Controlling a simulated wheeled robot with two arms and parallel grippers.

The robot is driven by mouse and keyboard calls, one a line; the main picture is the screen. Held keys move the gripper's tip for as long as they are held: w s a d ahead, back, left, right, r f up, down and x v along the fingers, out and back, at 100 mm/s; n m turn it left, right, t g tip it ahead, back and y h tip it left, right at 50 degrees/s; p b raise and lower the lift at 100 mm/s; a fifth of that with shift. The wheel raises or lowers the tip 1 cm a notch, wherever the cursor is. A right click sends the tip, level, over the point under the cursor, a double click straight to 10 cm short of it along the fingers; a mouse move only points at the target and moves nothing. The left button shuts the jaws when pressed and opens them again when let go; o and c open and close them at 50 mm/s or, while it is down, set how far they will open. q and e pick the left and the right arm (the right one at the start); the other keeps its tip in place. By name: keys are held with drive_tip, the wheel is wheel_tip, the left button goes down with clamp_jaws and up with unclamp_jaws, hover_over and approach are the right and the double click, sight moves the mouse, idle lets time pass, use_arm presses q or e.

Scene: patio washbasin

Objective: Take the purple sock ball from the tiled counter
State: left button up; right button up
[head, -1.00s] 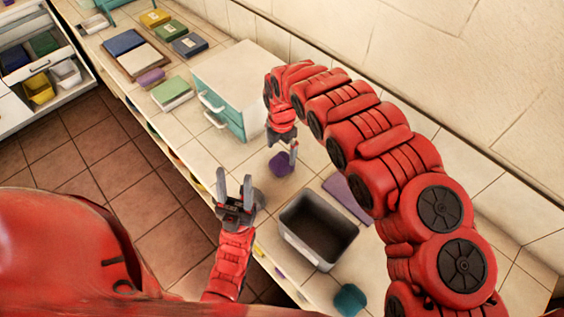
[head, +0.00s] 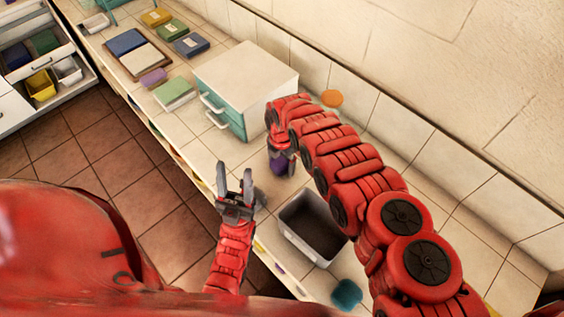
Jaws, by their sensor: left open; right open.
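The purple sock ball (head: 278,166) is on the tiled counter (head: 262,178), in front of the drawer unit and behind the grey bin. It is partly hidden by my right gripper (head: 284,160), which is open and right at the ball, pointing down. Whether its fingers touch the ball cannot be told. My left gripper (head: 234,176) is open and empty, fingers pointing up, near the counter's front edge.
A white and teal drawer unit (head: 250,75) stands just behind my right gripper. An open grey bin (head: 305,247) and a teal item (head: 346,294) lie nearer. Books (head: 175,93) are farther left. An orange disc (head: 332,98) is near the wall.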

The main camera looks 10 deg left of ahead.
drive_tip(key=c, duration=1.2)
drive_tip(key=shift+o, duration=0.2)
